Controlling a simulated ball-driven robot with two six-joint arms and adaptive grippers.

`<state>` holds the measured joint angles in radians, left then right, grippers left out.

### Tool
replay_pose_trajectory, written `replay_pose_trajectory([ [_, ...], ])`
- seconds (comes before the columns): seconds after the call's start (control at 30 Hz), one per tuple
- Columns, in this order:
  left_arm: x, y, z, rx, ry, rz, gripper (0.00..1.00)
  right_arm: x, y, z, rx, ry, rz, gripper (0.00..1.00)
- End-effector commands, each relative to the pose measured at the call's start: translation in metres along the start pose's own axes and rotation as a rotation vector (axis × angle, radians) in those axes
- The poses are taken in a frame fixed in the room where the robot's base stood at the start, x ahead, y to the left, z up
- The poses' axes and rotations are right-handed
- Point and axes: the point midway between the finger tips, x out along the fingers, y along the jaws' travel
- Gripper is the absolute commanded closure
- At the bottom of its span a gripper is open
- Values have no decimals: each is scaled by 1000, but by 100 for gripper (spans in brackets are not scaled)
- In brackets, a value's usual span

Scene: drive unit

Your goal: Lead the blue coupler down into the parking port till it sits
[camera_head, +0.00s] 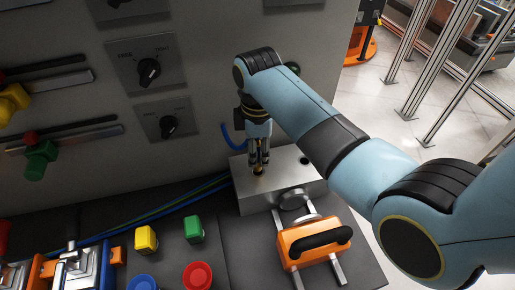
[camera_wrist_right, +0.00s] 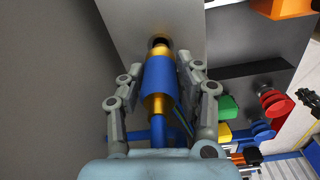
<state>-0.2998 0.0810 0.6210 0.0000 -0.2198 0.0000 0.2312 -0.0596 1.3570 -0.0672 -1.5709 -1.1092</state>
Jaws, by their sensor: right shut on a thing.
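The blue coupler (camera_wrist_right: 158,78) has a blue sleeve with brass-coloured ends and a blue hose at its rear. My right gripper (camera_wrist_right: 157,88) is shut on it, one finger on each side. In the head view my right gripper (camera_head: 259,163) points down at the metal block, and its fingers hide most of the coupler. The parking port (camera_wrist_right: 159,41) is a dark round hole in the block, right at the coupler's brass tip. I cannot tell whether the tip has entered the hole. My left gripper is not in view.
The grey metal block (camera_head: 290,187) stands against the panel wall. An orange slide with a black handle (camera_head: 318,240) is in front of it. Yellow (camera_head: 146,240), green (camera_head: 194,229), red (camera_head: 197,276) and blue (camera_head: 142,283) buttons lie left. Knobs (camera_head: 168,126) are on the wall.

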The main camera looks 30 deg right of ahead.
Motion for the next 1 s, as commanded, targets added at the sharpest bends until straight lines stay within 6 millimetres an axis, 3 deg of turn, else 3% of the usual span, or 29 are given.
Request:
replay_pose_trajectory([
  [1.0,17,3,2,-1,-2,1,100,37,0,0,0,0,0,100],
])
